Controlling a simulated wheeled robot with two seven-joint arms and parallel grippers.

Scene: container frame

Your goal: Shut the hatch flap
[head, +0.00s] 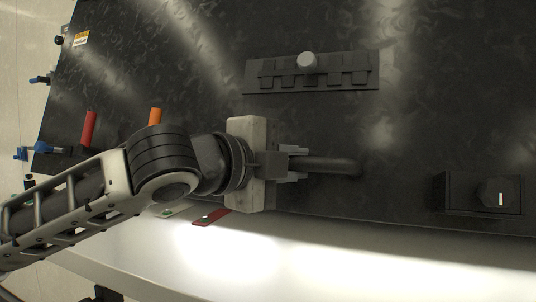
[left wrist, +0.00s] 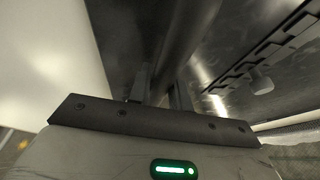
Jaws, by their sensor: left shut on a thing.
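My left gripper (head: 293,164) comes in from the left, its fingers closed around a dark rounded bar handle (head: 335,165) on the black panel (head: 210,95). In the left wrist view the two fingers (left wrist: 160,92) stand on either side of the bar (left wrist: 190,35), which runs away toward the panel. The gripper body hides the bar's near end. I cannot make out the hatch flap's outline or hinge apart from this large black surface, nor how far open it stands. My right gripper is not in view.
A notched black rail with a grey knob (head: 308,62) sits above the handle. A black box with a dial (head: 495,195) is at the right. Red (head: 89,128) and orange (head: 155,116) levers and blue valves (head: 20,153) are at the left. A pale surface (head: 330,255) lies below.

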